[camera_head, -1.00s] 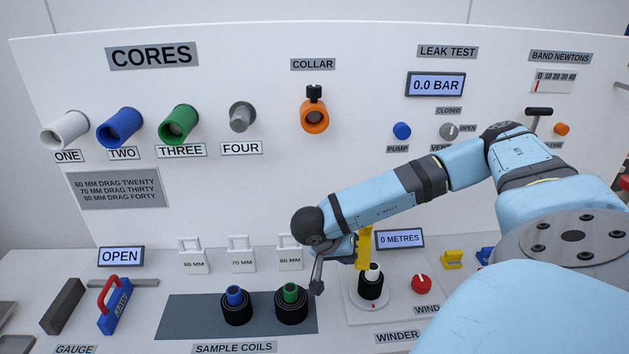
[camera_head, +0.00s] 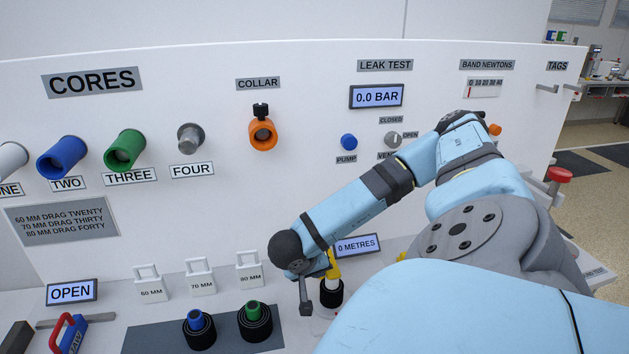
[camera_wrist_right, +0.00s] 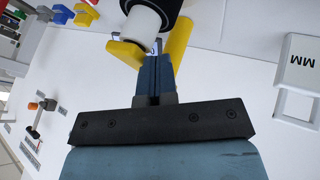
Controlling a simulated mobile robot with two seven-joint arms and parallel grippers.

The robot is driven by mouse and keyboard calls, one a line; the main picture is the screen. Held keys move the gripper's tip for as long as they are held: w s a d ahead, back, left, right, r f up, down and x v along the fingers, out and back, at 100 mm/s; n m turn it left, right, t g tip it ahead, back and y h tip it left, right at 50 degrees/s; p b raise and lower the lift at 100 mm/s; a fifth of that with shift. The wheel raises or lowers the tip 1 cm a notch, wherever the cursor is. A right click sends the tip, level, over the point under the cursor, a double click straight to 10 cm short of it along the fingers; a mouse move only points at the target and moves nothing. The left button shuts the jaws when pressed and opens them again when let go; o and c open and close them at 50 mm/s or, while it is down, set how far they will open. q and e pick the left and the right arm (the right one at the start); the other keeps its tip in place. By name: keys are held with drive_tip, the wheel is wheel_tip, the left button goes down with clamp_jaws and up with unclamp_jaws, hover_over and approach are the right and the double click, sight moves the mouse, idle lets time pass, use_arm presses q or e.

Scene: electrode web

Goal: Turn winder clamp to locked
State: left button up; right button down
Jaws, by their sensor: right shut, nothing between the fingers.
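The winder, with a black coil (camera_head: 331,293) around a white core, stands on the bench and is partly covered by my right arm in the head view. A yellow part (camera_head: 334,268), which looks like the winder clamp, stands at it. In the right wrist view the white core (camera_wrist_right: 142,24) and black coil (camera_wrist_right: 170,8) are at the top, with one yellow arm (camera_wrist_right: 127,52) left and another (camera_wrist_right: 178,45) right of my fingertips. My right gripper (camera_wrist_right: 156,62) is shut and empty, its tips close to the yellow parts; contact is unclear. My left gripper is out of view.
Sample coils with blue (camera_head: 196,320) and green (camera_head: 253,311) cores stand on a grey mat left of the winder. Three white tags (camera_head: 200,283) stand behind them. The metres display (camera_head: 357,246) is behind the winder. The upright panel (camera_head: 225,215) bounds the bench at the back.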

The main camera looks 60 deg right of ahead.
drive_tip(key=shift+w, duration=0.1)
idle(0.3)
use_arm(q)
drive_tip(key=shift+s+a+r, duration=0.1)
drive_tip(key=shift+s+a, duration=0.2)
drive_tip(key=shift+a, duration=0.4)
use_arm(e)
drive_tip(key=w+a+r, duration=0.4)
drive_tip(key=a+r, duration=0.4)
drive_tip(key=shift+a, duration=0.2)
drive_tip(key=shift+w, duration=0.1)
